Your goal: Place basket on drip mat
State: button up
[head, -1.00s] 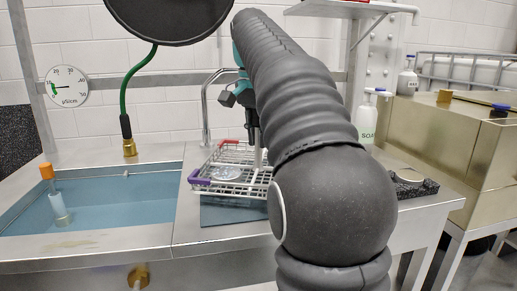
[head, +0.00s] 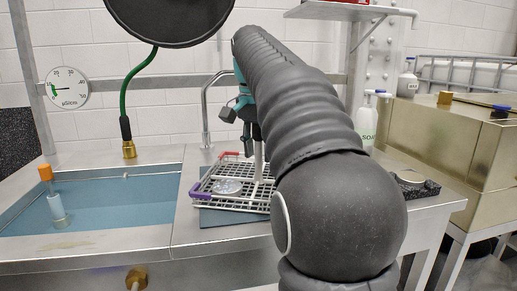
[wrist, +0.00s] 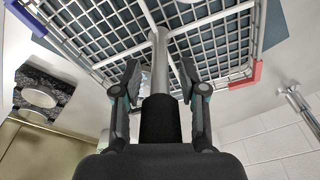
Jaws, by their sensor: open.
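The white wire basket (head: 240,201) has a purple piece on its front left edge, a red piece at the back and an upright post in its middle. A round shiny disc (head: 227,186) lies in the basket. My gripper (wrist: 160,73) is open, with one finger on each side of the post and gaps between. The wrist view also shows the basket's red piece (wrist: 243,76) and a corner of the mat (wrist: 274,25). My arm hides the basket's right side in the head view.
A water-filled sink (head: 120,205) lies left of the basket, with an orange-capped tube (head: 56,200) in it. A tap (head: 206,110) stands behind. A soap bottle (head: 366,123) and a dark block with a round plate (head: 412,184) are on the right.

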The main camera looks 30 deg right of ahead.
jog(key=shift+r, duration=0.15)
jog(key=r+p, duration=0.1)
jog(key=r, duration=0.4)
jog(key=r+p, duration=0.1)
jog(key=r, duration=0.1)
jog(key=shift+s+a+r+p, duration=0.2)
jog(key=shift+a+r+p, duration=0.05)
jog(key=shift+a+p, duration=0.15)
jog(key=shift+a, duration=0.1)
